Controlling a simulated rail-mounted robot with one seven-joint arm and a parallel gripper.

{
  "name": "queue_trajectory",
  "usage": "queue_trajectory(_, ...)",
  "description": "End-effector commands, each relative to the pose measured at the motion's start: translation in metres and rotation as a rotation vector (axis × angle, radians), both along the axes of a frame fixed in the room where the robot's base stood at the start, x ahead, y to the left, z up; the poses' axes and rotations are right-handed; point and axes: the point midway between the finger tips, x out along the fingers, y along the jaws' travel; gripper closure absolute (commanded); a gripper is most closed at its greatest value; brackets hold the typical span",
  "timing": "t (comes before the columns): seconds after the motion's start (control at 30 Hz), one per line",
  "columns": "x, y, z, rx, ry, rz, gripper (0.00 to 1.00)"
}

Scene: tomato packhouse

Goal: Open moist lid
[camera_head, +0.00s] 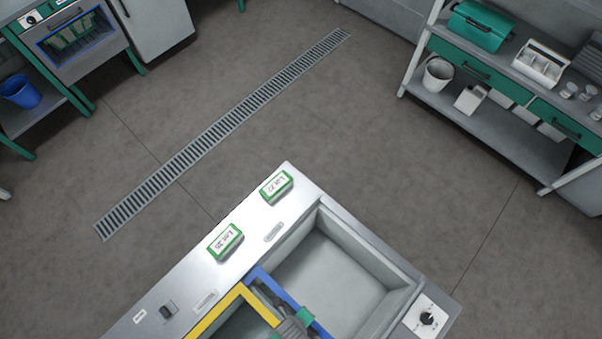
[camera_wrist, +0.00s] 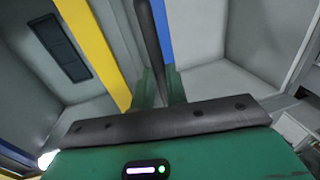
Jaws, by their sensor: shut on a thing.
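My gripper (camera_head: 298,322) is at the worktop unit, at the bottom of the head view. In the wrist view its green fingers (camera_wrist: 159,90) are shut on a dark bar (camera_wrist: 149,40), which looks like a handle. The bar runs between a blue strip (camera_wrist: 164,35) and a yellow strip (camera_wrist: 92,45). In the head view the blue edge (camera_head: 257,272) borders an open grey bin (camera_head: 330,285), and a yellow-edged opening (camera_head: 225,308) lies to its left. No lid name is readable, so I cannot tell which is the moist one. The gripper hides part of the blue edge.
Two green-and-white lot boxes (camera_head: 276,186) (camera_head: 226,242) stand on the worktop (camera_head: 235,205). A knob panel (camera_head: 428,318) is at the right and a small switch (camera_head: 168,309) at the left. A shelf rack (camera_head: 490,120) stands back right, clear of the unit.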

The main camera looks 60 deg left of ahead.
Motion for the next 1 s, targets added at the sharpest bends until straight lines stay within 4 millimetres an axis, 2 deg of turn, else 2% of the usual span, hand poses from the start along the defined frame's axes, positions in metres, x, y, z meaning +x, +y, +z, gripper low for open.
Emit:
queue_trajectory(0.07, -0.001, 0.0, -0.001, -0.001, 0.002, 0.001, 1.0)
queue_trajectory(0.1, -0.001, 0.0, -0.001, 0.0, 0.002, 0.0, 0.8)
queue_trajectory(0.2, -0.001, 0.0, -0.001, 0.0, 0.002, 0.0, 0.64)
queue_trajectory(0.47, -0.001, 0.0, 0.001, 0.0, 0.002, -0.001, 0.64)
queue_trajectory(0.8, -0.012, -0.003, 0.062, 0.0, 0.0, -0.002, 0.64)
queue_trajectory(1.0, -0.015, -0.004, 0.076, 0.0, 0.002, -0.001, 0.64)
